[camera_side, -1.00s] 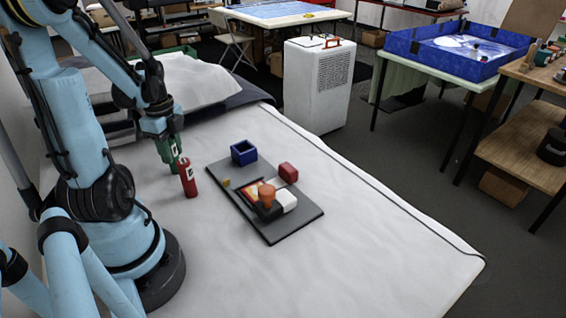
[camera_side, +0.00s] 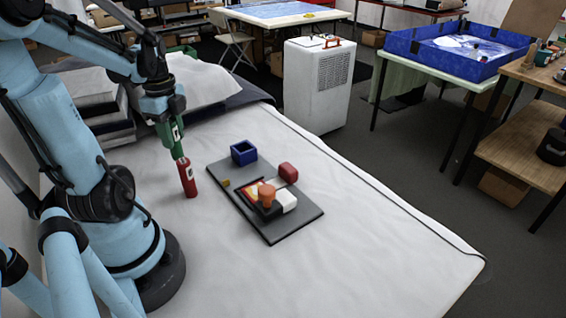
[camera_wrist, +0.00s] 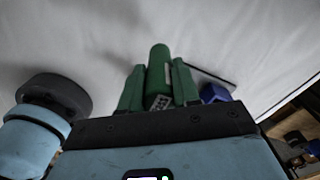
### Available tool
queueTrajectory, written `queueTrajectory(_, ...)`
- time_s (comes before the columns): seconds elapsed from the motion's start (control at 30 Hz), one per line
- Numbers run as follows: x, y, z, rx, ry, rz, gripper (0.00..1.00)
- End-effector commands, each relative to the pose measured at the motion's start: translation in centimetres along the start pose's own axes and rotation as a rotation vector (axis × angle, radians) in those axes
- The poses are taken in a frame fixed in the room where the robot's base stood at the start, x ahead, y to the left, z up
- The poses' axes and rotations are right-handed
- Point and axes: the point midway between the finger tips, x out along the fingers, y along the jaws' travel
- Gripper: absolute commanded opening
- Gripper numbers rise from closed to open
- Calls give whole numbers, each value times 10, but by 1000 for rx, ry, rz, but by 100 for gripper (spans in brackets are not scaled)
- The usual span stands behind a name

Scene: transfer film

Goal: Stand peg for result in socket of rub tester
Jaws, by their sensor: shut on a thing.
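My gripper (camera_wrist: 158,90) is shut on a green peg (camera_wrist: 158,60), with one green finger on each side of it. In the side view the green peg (camera_side: 177,136) hangs tilted slightly, above the table and left of the board, and shows a white label. A red peg (camera_side: 187,179) with a white label stands on the table just below and in front of it; its top overlaps the green peg's lower end in this view. The rub tester is a dark grey board (camera_side: 280,224) with a blue open-topped square socket (camera_side: 243,152) at its far end. The socket looks empty.
On the board are a red block (camera_side: 288,172), an orange knob (camera_side: 266,194), a white block (camera_side: 286,200) and a small yellow piece (camera_side: 226,183). White cloth (camera_side: 200,85) is heaped behind my gripper.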

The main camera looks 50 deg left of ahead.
Motion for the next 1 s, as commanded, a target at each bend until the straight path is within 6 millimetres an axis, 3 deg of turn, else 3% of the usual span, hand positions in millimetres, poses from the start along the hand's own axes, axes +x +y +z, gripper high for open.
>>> queueTrajectory(0.1,-16,5,-29,9,-1,0,1)
queueTrajectory(0.3,-40,10,-67,6,-1,0,1)
queueTrajectory(0.57,-55,13,-92,2,-1,0,1)
queueTrajectory(0.77,-62,1,-123,12,-1,0,1)
queueTrajectory(1.0,-70,-18,-186,22,-1,0,1)
